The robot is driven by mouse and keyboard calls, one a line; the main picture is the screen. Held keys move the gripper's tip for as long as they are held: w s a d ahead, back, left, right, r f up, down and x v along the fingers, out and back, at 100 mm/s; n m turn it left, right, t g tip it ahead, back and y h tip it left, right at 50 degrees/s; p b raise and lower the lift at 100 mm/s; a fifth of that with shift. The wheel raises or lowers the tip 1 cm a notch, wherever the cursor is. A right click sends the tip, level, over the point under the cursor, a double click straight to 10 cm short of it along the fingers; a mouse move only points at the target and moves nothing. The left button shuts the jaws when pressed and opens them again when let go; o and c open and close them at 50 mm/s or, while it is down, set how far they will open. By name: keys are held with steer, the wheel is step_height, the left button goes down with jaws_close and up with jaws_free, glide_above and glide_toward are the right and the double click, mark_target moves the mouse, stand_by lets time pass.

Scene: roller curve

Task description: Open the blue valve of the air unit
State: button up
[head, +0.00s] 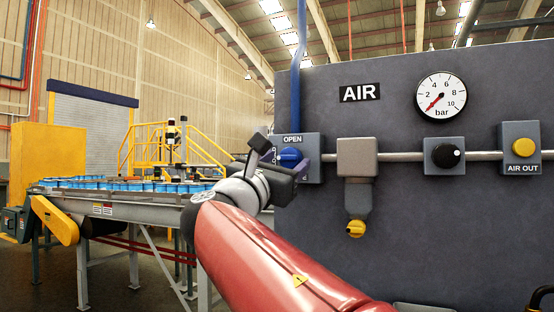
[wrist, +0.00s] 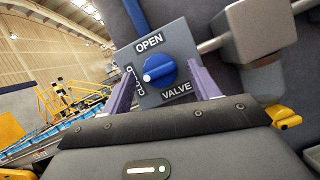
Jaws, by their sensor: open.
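The blue valve knob (wrist: 159,70) sits on a grey plate (wrist: 180,38) lettered OPEN above and VALVE below. Its white mark points left, towards a side label that is partly hidden by a finger and looks like CLOSED. The knob also shows in the head view (head: 290,155), beside the blue pipe's lower end. My gripper (wrist: 162,67) is open, its two purple fingers on either side of the knob with gaps to it. In the head view my gripper (head: 281,158) is in front of the plate and hides its lower part. I cannot tell the fingertips' depth.
The dark AIR panel (head: 400,220) carries a gauge (head: 441,96) with its needle near zero, a filter (head: 357,160) close right of the valve, a black knob (head: 446,156) and a yellow AIR OUT fitting (head: 523,148). A conveyor (head: 130,197) with blue-topped items stands left.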

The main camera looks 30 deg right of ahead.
steer(key=shift+w+d+r, duration=0.1)
steer(key=shift+w+d, duration=0.05)
steer(key=shift+d, duration=0.05)
steer(key=shift+c, duration=0.2)
steer(key=c, duration=0.9)
steer(key=shift+c, duration=0.2)
